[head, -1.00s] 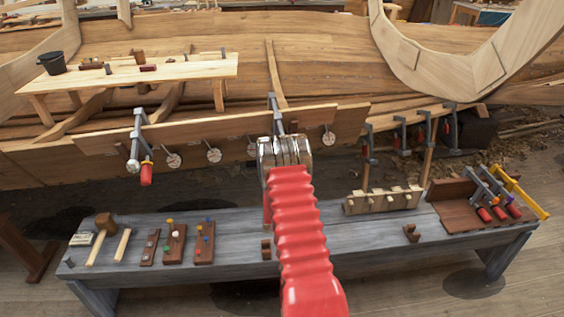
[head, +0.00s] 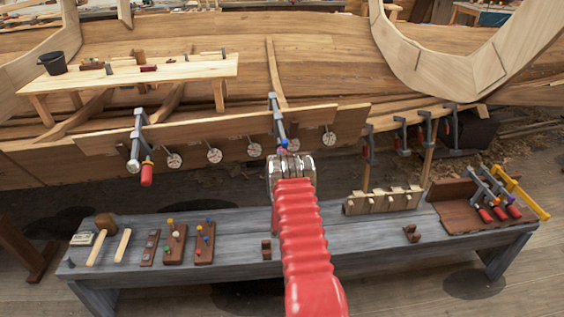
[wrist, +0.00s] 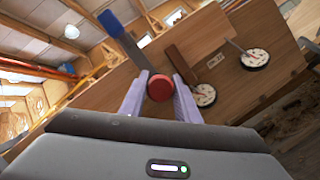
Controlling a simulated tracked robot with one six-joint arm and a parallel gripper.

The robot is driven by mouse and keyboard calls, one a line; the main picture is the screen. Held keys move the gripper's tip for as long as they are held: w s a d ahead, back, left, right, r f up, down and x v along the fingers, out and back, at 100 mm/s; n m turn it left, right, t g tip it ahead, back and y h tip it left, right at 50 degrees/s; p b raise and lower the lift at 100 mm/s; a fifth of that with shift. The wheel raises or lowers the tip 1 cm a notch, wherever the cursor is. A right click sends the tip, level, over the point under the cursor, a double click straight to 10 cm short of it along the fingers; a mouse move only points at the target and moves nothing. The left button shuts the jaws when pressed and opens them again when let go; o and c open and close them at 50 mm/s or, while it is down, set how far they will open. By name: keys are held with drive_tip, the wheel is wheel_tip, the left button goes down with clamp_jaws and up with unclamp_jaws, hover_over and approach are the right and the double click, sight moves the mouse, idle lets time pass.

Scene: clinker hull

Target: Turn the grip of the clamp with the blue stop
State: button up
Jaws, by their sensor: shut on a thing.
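The clamp with the blue stop hangs on the hull plank, its grey bar (head: 274,103) upright and its blue part (head: 281,136) showing just above my wrist in the head view. In the wrist view its grey bar (wrist: 130,50) runs up to the blue stop (wrist: 110,22). The round red grip (wrist: 160,88) sits end-on between the two pale fingers of my gripper (wrist: 160,82), which is shut on it. In the head view my wrist and red arm hide the grip and fingertips.
Another clamp (head: 137,140) with a red grip hangs to the left. Round white dials (head: 214,156) line the plank; one dial (wrist: 204,95) is close right of my gripper. The grey bench (head: 340,235) below carries a mallet, pegged blocks and spare clamps (head: 490,200).

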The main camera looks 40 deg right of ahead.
drive_tip(key=shift+w+a+n, duration=0.1)
drive_tip(key=shift+n, duration=0.5)
drive_tip(key=o, duration=1.1)
drive_tip(key=shift+c, duration=0.2)
